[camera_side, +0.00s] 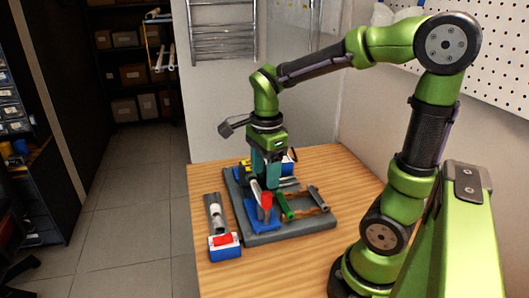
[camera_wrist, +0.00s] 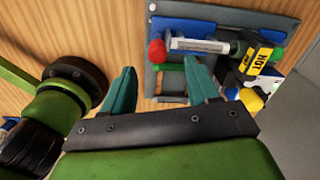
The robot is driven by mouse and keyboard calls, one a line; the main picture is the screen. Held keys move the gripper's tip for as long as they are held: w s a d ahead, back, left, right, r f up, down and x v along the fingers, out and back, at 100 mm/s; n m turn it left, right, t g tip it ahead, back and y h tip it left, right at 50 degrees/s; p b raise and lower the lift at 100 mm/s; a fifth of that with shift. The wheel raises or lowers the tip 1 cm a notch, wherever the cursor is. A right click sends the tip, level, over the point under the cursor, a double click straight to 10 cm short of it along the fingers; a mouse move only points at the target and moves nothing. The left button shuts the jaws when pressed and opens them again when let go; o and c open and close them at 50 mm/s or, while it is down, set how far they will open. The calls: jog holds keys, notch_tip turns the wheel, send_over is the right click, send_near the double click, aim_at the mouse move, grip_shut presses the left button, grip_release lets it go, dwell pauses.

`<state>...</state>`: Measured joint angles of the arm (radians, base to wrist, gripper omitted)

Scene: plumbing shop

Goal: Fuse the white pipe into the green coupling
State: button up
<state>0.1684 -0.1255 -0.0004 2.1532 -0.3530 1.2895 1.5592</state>
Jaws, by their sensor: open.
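The white pipe (camera_wrist: 200,46) lies over a blue holder (camera_wrist: 183,27) in the wrist view, with a red piece (camera_wrist: 157,51) near its left end and the hot tool at its right end. In the side view the pipe (camera_side: 254,186) shows just left of my gripper (camera_side: 267,181). A green cylindrical part (camera_side: 284,206), which looks like the green coupling, lies on the grey board right of the red piece. In the wrist view my gripper's teal fingers (camera_wrist: 160,74) are spread apart with nothing held between them. Whether pipe and coupling touch cannot be told.
A black tool with a yellow HOT label (camera_wrist: 264,58) stands at the board's back. The grey board (camera_side: 297,230) rests on the wooden table (camera_side: 285,268). A grey cylinder (camera_side: 213,212) and a blue, white and red item (camera_side: 224,246) lie left of it.

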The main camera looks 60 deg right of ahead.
aim_at(266, 192)
jog(key=shift+d+r+m, duration=0.1)
jog(key=shift+r+m, duration=0.1)
jog(key=shift+m, duration=0.6)
jog(key=shift+s+m, duration=0.15)
jog(key=shift+m, duration=0.55)
jog(key=shift+f, duration=4.5)
jog(key=shift+c, duration=0.2)
jog(key=c, duration=0.8)
